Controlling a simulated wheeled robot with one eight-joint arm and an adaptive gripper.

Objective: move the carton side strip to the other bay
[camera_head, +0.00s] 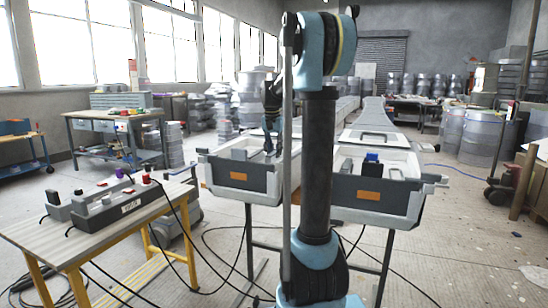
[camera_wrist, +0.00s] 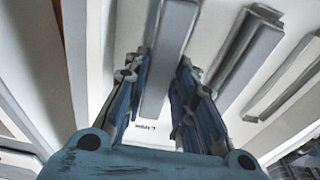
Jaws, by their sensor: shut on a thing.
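A light-grey mould with two bays stands in front of me in the head view. My gripper (camera_head: 271,146) is low over the left bay (camera_head: 210,172), pointing down. In the wrist view, my gripper (camera_wrist: 163,62) has a long, plain grey strip (camera_wrist: 168,45) between its fingers and is shut on it. I take it for the carton side strip; no label on it is readable. Its far end runs out of the picture. The right bay (camera_head: 415,170) holds a blue piece (camera_head: 371,158) and a grey piece beside it. My arm's column hides the space between the bays.
A second grey bar (camera_wrist: 247,55) lies right of the held strip in the wrist view, inside the pale bay. A wooden table (camera_head: 120,222) with grey control boxes (camera_head: 118,204) stands at left. Cables cross the floor. Metal drums (camera_head: 475,130) stand at right.

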